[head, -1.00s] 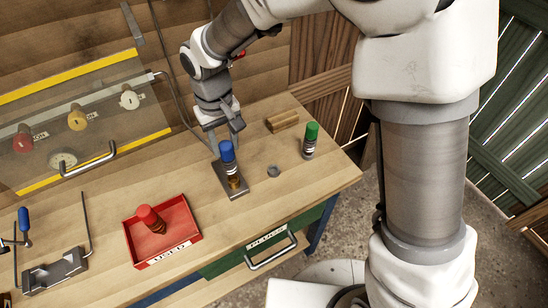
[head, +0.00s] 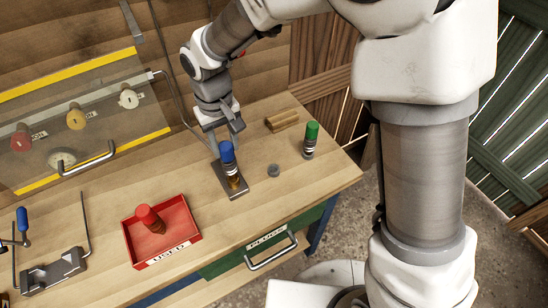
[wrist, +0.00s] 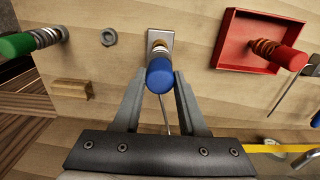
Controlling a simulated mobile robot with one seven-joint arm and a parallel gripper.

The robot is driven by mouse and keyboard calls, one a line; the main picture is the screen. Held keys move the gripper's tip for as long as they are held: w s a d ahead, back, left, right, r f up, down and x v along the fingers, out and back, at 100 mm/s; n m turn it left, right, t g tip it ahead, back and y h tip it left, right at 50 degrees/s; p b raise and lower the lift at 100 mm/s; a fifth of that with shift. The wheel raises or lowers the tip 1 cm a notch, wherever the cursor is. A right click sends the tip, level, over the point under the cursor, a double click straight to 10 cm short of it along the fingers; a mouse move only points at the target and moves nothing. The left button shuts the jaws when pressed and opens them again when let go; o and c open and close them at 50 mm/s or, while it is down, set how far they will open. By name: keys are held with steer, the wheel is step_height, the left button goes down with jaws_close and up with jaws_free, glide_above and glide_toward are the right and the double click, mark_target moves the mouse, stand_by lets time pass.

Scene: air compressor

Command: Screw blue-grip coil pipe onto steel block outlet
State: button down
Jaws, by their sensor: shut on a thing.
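The blue-grip coil pipe (head: 227,152) stands roughly upright over the steel block (head: 240,194) on the bench. Its brass-coloured lower end meets the block's outlet; I cannot tell how far it is threaded on. My gripper (head: 224,145) is shut on the blue-grip pipe from behind. In the wrist view the blue grip (wrist: 160,76) sits between the two fingers of my gripper (wrist: 161,82), with the coil above it and the block's plate (wrist: 167,38) beyond.
A green-grip pipe (head: 311,138) stands at the right, with a grey nut (head: 273,170) and a wooden block (head: 282,121) near it. A red tray (head: 186,213) holds a red-grip pipe (head: 149,217). A valve panel (head: 80,120) is at the left. A metal bracket (head: 55,270) lies front left.

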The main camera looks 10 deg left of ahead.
steer(key=shift+f+b, duration=0.75)
steer(key=shift+f, duration=0.25)
steer(key=shift+c, duration=0.7)
jaws_free()
steer(key=shift+r, duration=0.1)
step_height(320, 180, up, 5)
steer(key=p, duration=0.3)
steer(key=shift+p, duration=0.4)
step_height(320, 180, up, 17)
steer(key=s+d+r+m+t, duration=0.1)
steer(key=d+r+m+t, duration=0.1)
steer(key=d, duration=0.7)
steer(key=s+d+r+m+t, duration=0.1)
steer(key=s+d+m, duration=0.1)
steer(key=d, duration=0.8)
steer(key=s+d+f+m+t, duration=0.2)
steer(key=s+d, duration=0.5)
steer(key=d, duration=0.4)
steer(key=shift+s+f+m+t, duration=0.25)
steer(key=shift+f+m, duration=0.2)
steer(key=shift+m, duration=0.25)
